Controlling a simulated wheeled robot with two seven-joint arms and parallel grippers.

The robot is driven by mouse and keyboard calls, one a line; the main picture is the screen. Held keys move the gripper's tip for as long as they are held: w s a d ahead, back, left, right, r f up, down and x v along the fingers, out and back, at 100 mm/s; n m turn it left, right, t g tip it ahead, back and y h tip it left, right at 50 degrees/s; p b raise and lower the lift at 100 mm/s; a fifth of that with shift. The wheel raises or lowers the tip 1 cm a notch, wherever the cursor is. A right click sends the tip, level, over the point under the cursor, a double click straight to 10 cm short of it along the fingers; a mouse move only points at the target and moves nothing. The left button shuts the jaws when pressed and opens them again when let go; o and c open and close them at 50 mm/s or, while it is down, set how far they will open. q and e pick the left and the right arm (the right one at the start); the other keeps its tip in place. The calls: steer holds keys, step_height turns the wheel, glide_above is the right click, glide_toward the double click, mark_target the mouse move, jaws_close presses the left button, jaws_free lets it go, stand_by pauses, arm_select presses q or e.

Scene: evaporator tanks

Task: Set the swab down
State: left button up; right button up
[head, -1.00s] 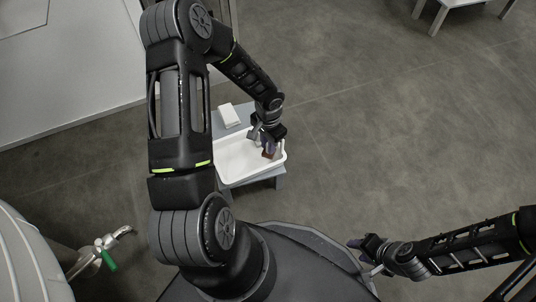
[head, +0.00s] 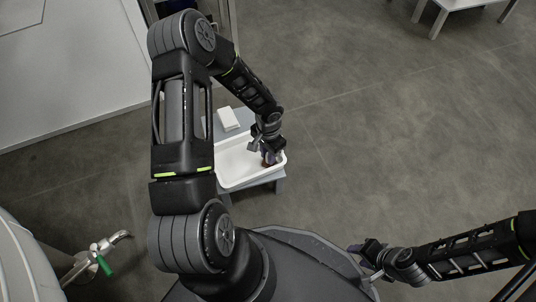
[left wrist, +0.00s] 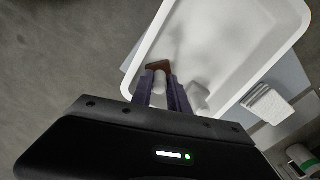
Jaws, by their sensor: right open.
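The swab (left wrist: 161,80), a small piece with a pale rounded part and a brown end, sits between the fingers of my left gripper (left wrist: 162,93) in the left wrist view. The fingers are close on both its sides. In the head view my left gripper (head: 267,157) is over the right part of the white tray (head: 234,184), inside its rim outline. I cannot tell whether the swab touches the tray floor. My right gripper (head: 364,252) is open and empty at the lower right, beside my base.
The tray stands on a small grey table (head: 279,184). A white block-like stack (head: 228,119) lies behind the tray and also shows in the left wrist view (left wrist: 268,104). A tank tap with a green handle (head: 105,266) is at lower left. Open floor lies to the right.

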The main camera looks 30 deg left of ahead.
arm_select(q)
steer(key=shift+o, duration=0.6)
step_height(320, 180, up, 12)
steer(key=p, duration=0.5)
